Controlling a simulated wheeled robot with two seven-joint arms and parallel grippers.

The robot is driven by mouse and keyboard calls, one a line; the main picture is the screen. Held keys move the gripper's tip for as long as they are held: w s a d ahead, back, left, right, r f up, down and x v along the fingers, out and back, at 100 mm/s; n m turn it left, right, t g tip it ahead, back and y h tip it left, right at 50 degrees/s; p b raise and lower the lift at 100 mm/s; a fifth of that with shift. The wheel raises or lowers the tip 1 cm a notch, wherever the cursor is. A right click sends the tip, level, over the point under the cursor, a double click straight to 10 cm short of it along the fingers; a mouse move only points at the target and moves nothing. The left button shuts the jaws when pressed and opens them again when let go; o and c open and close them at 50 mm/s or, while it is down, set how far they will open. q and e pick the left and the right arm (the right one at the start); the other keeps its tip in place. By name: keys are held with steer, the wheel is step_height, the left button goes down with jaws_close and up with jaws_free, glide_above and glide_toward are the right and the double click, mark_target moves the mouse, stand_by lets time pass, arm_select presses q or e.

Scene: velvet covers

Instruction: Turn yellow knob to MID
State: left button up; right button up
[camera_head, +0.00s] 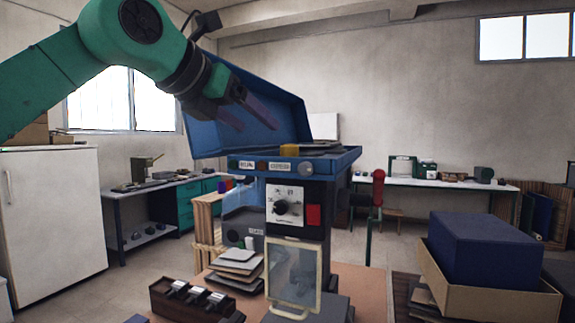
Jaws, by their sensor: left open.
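A blue machine (340,163) with a raised blue lid (285,108) stands in the middle. A small yellow block-like piece (289,150) sits on its top near the front edge; I cannot tell whether this is the yellow knob. On the machine's front, a white dial panel (286,194) carries a dark round knob (281,207). Its markings are too small to read. My left gripper (256,122) is open and empty, with purple fingers in front of the raised lid, above and left of the yellow piece. My right gripper is not in view.
A red button plate (313,215) is beside the dial panel. A red-topped lever (378,186) stands right of the machine. A clear framed panel (293,277), stacked plates (237,267) and a dark switch box (192,301) are below. A blue box (495,248) sits at right.

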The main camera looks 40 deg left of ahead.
mark_target(290, 147)
arm_select(q)
steer(key=p+x, duration=0.1)
steer(key=x, duration=0.1)
steer(key=d+p+x, duration=0.1)
steer(key=x, duration=0.2)
steer(key=shift+w, duration=0.5)
steer(key=x, duration=0.3)
steer(key=p+x, duration=0.1)
steer(key=x, duration=0.2)
steer(key=shift+w+a, duration=0.2)
steer(key=shift+a, duration=0.05)
steer(key=shift+w+f+p, duration=0.2)
steer(key=shift+w+p, duration=0.1)
steer(key=shift+f, duration=0.1)
steer(key=c, duration=0.8)
jaws_close()
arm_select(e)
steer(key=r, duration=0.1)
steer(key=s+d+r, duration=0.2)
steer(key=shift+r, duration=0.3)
